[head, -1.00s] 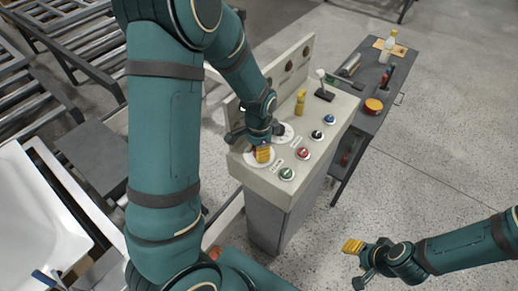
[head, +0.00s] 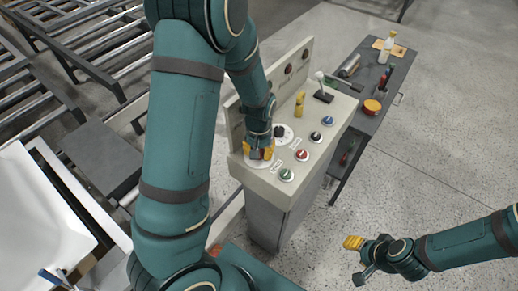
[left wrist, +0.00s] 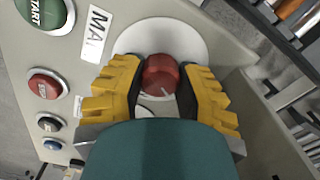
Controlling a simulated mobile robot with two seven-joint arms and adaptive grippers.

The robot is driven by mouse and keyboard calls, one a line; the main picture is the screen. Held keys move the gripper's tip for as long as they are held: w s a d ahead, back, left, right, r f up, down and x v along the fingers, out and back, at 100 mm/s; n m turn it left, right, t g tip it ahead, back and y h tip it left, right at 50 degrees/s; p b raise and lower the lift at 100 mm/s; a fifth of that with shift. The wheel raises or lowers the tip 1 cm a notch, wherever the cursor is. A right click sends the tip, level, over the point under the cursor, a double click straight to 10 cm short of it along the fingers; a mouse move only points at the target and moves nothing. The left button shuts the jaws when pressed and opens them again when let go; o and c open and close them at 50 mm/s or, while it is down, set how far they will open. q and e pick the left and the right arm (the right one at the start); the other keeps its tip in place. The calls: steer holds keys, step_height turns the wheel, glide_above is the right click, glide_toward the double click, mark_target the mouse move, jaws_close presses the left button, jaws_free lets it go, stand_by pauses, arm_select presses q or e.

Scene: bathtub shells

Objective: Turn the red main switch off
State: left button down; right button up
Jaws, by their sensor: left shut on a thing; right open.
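The red main switch (left wrist: 161,75) is a round red knob on a white disc (left wrist: 185,32), beside a label of which "MA" is readable in the left wrist view. My left gripper (left wrist: 160,84) has its yellow fingers on both sides of the knob and is shut on it. In the head view the left gripper (head: 261,150) is at the near left end of the control panel's top (head: 255,178) and hides the knob. My right gripper (head: 358,256) is open and empty over the floor, right of the panel.
The panel also carries a green start button (head: 287,174), a red button (head: 302,155), a black knob (head: 315,136), a blue knob (head: 328,120), a black knob (head: 279,131), a yellow handle (head: 299,104) and a lever (head: 322,88). A grey side table (head: 383,119) with tools stands behind.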

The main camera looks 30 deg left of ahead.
arm_select(q)
steer(key=n+p, duration=0.2)
steer(key=n, duration=0.4)
steer(key=shift+s, duration=0.15)
steer(key=shift+f+n, duration=0.1)
steer(key=shift+n, duration=0.2)
steer(key=c, duration=0.6)
jaws_free()
steer(key=shift+o, duration=0.2)
steer(key=shift+r, duration=0.2)
steer(key=shift+r, duration=0.3)
step_height(320, 180, up, 11)
